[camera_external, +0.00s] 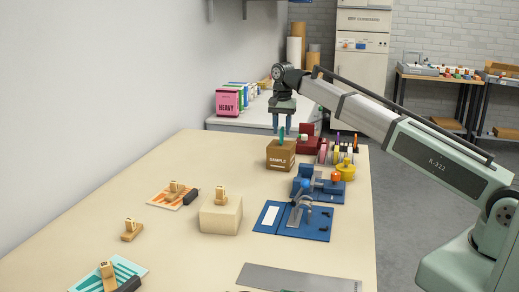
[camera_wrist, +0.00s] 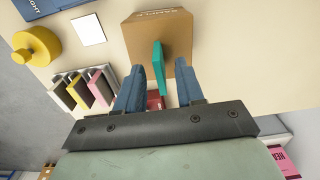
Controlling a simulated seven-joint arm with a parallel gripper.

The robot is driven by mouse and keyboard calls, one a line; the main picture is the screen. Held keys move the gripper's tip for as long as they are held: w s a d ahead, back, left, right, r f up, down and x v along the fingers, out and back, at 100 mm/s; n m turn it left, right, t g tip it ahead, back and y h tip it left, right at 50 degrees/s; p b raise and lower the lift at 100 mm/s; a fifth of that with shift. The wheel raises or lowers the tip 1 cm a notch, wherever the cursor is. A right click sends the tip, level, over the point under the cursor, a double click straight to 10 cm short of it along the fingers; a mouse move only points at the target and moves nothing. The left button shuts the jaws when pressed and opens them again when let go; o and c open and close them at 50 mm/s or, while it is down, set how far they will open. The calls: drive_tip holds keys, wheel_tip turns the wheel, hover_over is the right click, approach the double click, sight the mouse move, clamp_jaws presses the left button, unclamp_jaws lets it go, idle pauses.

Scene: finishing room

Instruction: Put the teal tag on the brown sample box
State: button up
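The brown sample box (camera_external: 280,157) stands on the table toward its far end, with printing on its front. The teal tag (camera_external: 281,135) stands upright at the top of the box and appears to rest on it. In the wrist view the tag (camera_wrist: 158,66) shows against the brown box (camera_wrist: 148,33). My gripper (camera_external: 282,130) is just above the box, fingers pointing down. In the wrist view my gripper (camera_wrist: 159,68) has its two blue fingers apart, one on each side of the tag, with a visible gap on both sides.
Behind the box is a dark red object (camera_external: 306,143). To its right are coloured upright pieces (camera_external: 325,153) and a yellow round item (camera_external: 345,166). Blue fixtures (camera_external: 292,221) lie nearer. A cream block (camera_external: 220,215) stands front left. The table left of the box is clear.

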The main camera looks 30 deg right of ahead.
sight(282, 128)
wheel_tip(282, 128, up, 11)
idle(0.4)
